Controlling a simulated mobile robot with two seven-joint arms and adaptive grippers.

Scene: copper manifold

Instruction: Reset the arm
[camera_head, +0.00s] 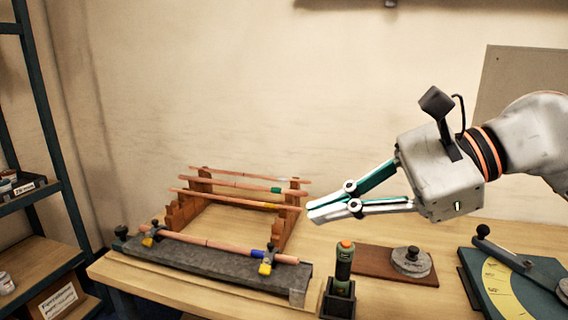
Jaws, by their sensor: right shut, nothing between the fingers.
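My right gripper (312,212) comes in from the right on a white and grey arm. It hangs above the bench, its closed fingertips pointing left, close to the right ends of the copper tubes in the picture. It holds nothing. A wooden rack (181,213) carries several copper tubes, among them one with a green band (240,186) and one with a yellow band (225,199). Another copper tube (205,243) with a blue band lies in a dark grey fixture (190,267) with yellow clamps in front of the rack. My left gripper is not in view.
A black holder (338,302) with an upright green and orange cylinder stands right of the fixture. A brown board (370,262) bears a round grey piece. A green tool with a yellow dial (497,285) sits at the right. A shelf (40,195) stands left.

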